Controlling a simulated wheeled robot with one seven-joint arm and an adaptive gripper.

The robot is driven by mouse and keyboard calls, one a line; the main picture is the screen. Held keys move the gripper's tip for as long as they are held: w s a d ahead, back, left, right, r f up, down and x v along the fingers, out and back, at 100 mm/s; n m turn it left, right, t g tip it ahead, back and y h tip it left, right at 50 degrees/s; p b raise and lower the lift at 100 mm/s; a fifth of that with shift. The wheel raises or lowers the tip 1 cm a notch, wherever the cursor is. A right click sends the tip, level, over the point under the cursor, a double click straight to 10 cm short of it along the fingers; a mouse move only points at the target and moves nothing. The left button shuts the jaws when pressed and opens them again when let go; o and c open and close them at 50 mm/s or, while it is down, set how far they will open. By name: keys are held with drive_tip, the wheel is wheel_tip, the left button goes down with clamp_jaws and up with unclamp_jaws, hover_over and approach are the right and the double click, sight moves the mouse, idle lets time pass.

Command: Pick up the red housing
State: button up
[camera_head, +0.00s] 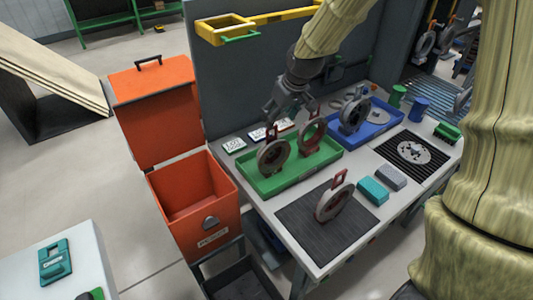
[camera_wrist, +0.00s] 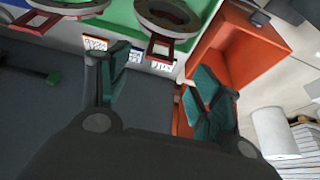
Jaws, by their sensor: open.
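A green tray (camera_head: 295,180) on the table holds two upright ring-shaped housings. The right one (camera_head: 318,137) looks redder; the left one (camera_head: 273,157) is grey-brown with a red handle. A third ring housing (camera_head: 334,203) with a red handle stands on a dark mat in front. My gripper (camera_head: 272,108) is open and empty, above the back of the green tray near the label cards. In the wrist view my gripper (camera_wrist: 158,88) has its fingers spread, and the two tray housings (camera_wrist: 168,14) show at the top edge, cut off, apart from the fingers.
A blue tray (camera_head: 373,130) with grey parts is right of the green tray. An open orange bin (camera_head: 190,190) stands left of the table. A grey panel (camera_head: 230,90) rises behind the table, with a yellow frame (camera_head: 270,16) on top. Teal (camera_head: 373,190) and grey blocks lie in front.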

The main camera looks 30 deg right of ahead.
sight(270, 149)
drive_tip(key=x, duration=0.4)
drive_tip(key=shift+w+f+p, duration=0.15)
drive_tip(key=shift+w+p, duration=0.15)
drive_tip(key=shift+w, duration=0.15)
drive_tip(key=shift+s+d+p, duration=0.1)
drive_tip(key=shift+s+p, duration=0.2)
drive_tip(key=shift+s, duration=0.3)
drive_tip(key=shift+f, duration=0.15)
drive_tip(key=x, duration=0.2)
drive_tip(key=p+x, duration=0.1)
drive_tip(key=shift+w+f, duration=0.2)
drive_tip(key=shift+w, duration=0.3)
drive_tip(key=shift+s+f+p, duration=0.15)
drive_tip(key=shift+f+p, duration=0.1)
drive_tip(key=shift+p, duration=0.1)
drive_tip(key=shift+w+f, duration=0.25)
drive_tip(key=shift+f, duration=0.05)
drive_tip(key=shift+s+r, duration=0.15)
drive_tip(key=c, duration=0.6)
clamp_jaws()
